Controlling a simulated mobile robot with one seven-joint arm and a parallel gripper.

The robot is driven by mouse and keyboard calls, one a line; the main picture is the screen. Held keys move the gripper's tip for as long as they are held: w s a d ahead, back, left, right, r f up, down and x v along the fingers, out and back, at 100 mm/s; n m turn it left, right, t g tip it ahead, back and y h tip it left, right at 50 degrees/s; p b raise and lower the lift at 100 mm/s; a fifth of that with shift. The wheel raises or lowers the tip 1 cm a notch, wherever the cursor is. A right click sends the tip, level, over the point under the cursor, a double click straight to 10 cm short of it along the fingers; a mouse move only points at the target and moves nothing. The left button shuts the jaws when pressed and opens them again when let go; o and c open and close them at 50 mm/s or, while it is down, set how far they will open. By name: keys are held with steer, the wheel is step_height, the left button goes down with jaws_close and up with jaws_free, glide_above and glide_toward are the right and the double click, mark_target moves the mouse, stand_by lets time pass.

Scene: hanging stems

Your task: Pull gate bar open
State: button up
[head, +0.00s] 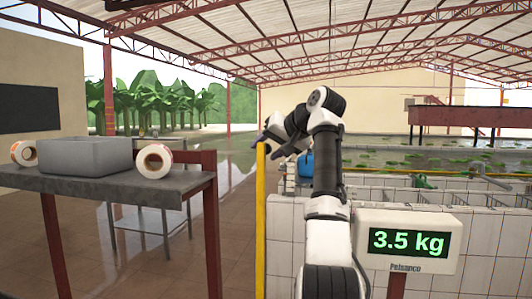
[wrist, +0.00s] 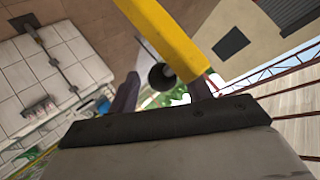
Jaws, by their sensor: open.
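The yellow gate bar (head: 261,225) shows in the head view as a narrow upright strip left of my arm. In the wrist view the yellow bar (wrist: 165,35) slants in from the top edge and ends near the middle. A dark round knob (wrist: 161,77) shows beside the bar's end. My gripper (head: 267,143) is at the bar's top in the head view. In the wrist view its two dark fingers (wrist: 163,92) are apart, with the knob in the gap between them. I cannot tell whether either finger touches the knob or bar.
A grey table (head: 110,187) with a grey bin (head: 84,157) and label rolls (head: 153,160) stands at left. A scale display (head: 407,241) reading 3.5 kg is at right, before a white tiled tank wall (head: 490,235). Open tiled floor lies between table and bar.

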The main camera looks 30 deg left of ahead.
steer(key=b+v, duration=0.1)
steer(key=v, duration=1.1)
steer(key=shift+d+b, duration=0.25)
steer(key=shift+b, duration=0.1)
